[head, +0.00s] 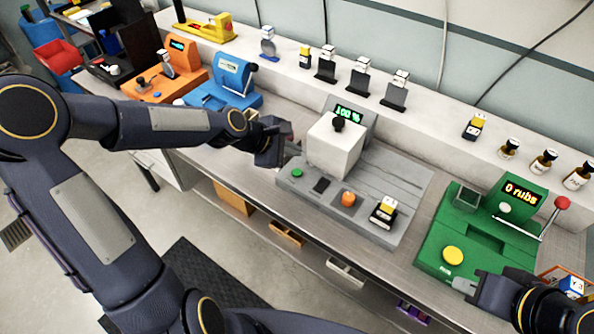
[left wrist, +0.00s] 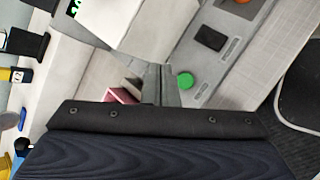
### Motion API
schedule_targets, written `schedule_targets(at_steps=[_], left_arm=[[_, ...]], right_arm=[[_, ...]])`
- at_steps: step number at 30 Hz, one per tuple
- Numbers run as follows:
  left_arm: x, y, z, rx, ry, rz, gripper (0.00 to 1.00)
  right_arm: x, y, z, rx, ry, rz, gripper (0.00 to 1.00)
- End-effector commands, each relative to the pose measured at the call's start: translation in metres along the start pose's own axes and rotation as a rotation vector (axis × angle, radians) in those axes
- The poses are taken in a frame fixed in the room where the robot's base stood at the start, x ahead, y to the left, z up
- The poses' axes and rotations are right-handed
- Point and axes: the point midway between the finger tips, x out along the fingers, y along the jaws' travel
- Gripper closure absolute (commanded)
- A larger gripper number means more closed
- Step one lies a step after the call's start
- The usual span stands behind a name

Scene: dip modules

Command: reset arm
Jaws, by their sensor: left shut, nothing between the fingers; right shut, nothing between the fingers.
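My left gripper (head: 291,148) is at the left end of the grey machine, close to its white block-shaped cover (head: 335,146). Its fingers are shut and empty, and they also show in the left wrist view (left wrist: 158,84) beside the green button (left wrist: 185,81). My right gripper (head: 462,285) is at the front edge of the green machine (head: 432,252), below its yellow button (head: 453,256). It is shut with nothing seen in it. A small reddish object (left wrist: 122,96) shows partly beside the left fingers in the wrist view.
The grey machine (head: 410,185) has an orange knob (head: 348,198) and a small yellow-and-white module on it. Blue (head: 225,85) and orange (head: 165,72) machines stand to the left. Several small modules and bottles line the back ledge. The floor in front is mostly free.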

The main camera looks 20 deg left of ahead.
Motion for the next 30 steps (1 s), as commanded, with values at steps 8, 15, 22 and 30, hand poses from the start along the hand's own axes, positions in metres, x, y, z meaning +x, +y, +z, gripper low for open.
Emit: schedule_targets(at_steps=[8,15,22,30], left_arm=[[0.000,0.000,0.000,0.003,0.001,-0.001,1.00],[-0.043,-0.022,0.009,0.311,0.089,-0.064,1.00],[-0.138,-0.081,0.020,0.866,0.200,-0.191,1.00],[-0.205,-0.158,0.030,1.324,0.168,-0.234,1.00]], right_arm=[[0.000,0.000,0.000,0.000,0.000,0.000,1.00],[0.000,0.000,0.000,0.000,0.000,0.000,1.00],[0.000,0.000,0.000,0.000,0.000,0.000,1.00],[0.000,0.000,0.000,0.000,0.000,0.000,1.00]])
